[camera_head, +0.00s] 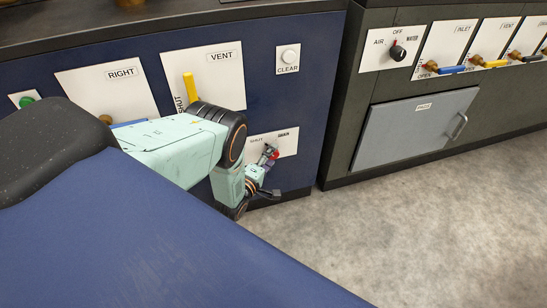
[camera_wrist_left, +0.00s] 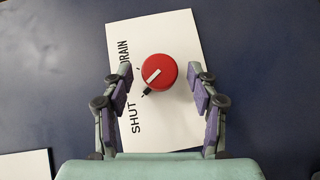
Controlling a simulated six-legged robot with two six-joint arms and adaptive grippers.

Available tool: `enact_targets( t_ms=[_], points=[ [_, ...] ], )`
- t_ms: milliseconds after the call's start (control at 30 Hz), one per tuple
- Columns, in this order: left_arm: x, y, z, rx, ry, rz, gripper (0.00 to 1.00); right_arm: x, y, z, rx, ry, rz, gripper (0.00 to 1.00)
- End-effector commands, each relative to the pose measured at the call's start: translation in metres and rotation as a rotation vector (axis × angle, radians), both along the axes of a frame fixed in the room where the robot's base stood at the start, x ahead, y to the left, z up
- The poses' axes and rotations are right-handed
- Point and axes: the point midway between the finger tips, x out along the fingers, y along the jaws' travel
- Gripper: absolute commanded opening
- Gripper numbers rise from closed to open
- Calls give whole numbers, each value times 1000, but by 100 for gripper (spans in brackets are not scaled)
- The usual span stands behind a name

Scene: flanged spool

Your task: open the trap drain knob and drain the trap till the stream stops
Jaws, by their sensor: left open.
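The drain knob (camera_wrist_left: 158,71) is round and red with a white line on its face. It sits on a white plate (camera_wrist_left: 178,125) marked SHUT and DRAIN, with a small black piece at its lower left. The white line lies slanted, and I cannot tell exactly which label it indicates. My left gripper (camera_wrist_left: 160,73) is open, one finger on each side of the knob, with visible gaps. In the head view the knob (camera_head: 272,154) is partly covered by my left gripper (camera_head: 267,175). No stream of water shows. My right gripper is not in view.
Above the knob are a yellow VENT handle (camera_head: 190,87) and a white CLEAR button (camera_head: 289,56). The grey floor (camera_head: 390,230) is clear.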

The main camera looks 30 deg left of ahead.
Motion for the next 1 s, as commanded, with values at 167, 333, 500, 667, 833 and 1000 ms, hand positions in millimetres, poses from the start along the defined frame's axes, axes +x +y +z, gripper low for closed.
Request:
enact_targets(
  t_ms=[167, 333, 500, 667, 833, 1000],
  points=[
    [17, 0, -3, 0, 0, -1, 59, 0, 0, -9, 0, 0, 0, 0],
    [22, 0, -3, 0, 1, -1, 59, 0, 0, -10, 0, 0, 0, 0],
    [22, 0, -2, 1, 1, -1, 59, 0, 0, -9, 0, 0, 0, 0],
    [21, 0, -2, 1, 1, -1, 45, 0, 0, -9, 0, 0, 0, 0],
    [21, 0, -3, 1, 1, -1, 31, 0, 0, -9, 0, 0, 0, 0],
    [21, 0, -3, 1, 1, -1, 17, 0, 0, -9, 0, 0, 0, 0]
  ],
)
